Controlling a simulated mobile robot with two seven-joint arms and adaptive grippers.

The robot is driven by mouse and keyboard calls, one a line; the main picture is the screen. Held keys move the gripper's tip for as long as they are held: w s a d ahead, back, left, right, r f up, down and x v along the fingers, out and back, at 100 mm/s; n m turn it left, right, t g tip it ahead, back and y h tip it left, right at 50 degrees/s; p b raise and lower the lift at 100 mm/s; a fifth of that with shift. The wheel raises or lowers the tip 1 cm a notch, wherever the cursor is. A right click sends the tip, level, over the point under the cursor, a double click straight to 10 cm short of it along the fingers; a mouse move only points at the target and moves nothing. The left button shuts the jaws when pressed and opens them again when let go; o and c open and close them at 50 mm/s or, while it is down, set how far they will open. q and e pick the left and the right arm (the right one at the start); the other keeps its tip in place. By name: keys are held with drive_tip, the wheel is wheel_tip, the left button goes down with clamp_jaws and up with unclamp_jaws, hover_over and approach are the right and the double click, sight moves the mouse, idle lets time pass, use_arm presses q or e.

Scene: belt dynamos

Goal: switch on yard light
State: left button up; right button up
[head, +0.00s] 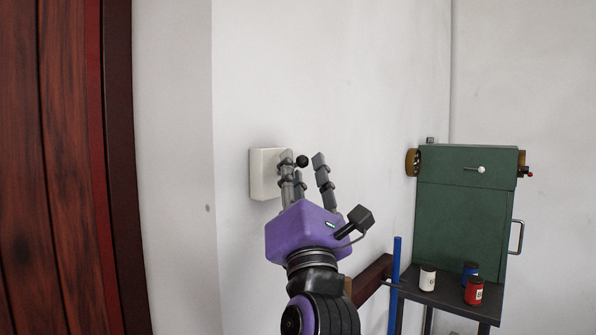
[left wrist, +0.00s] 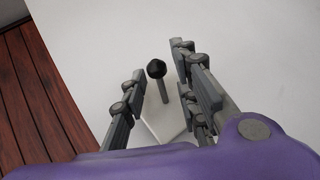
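A white switch box (head: 262,173) is fixed to the white wall. Its lever, a grey rod with a black ball knob (head: 302,161), sticks out from it; the knob (left wrist: 156,69) also shows in the left wrist view. My purple left gripper (head: 308,168) is in front of the box with its grey fingers spread. In the left wrist view, the lever stands between the open fingers (left wrist: 155,90), with space on both sides, and I see no finger touching it. The box (left wrist: 165,120) is partly hidden behind the fingers there. My right gripper is out of view.
A green cabinet (head: 462,210) with a side handle and small knobs stands at the right. Before it, a dark shelf (head: 440,290) holds a white can (head: 427,279), a blue can (head: 469,271) and a red can (head: 474,291). A wooden door (head: 45,170) is at the left.

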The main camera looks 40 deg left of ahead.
use_arm(q)
drive_tip(key=v, duration=0.7)
drive_tip(key=shift+s+f, duration=0.15)
drive_tip(key=shift+f, duration=0.05)
drive_tip(key=shift+d, duration=0.15)
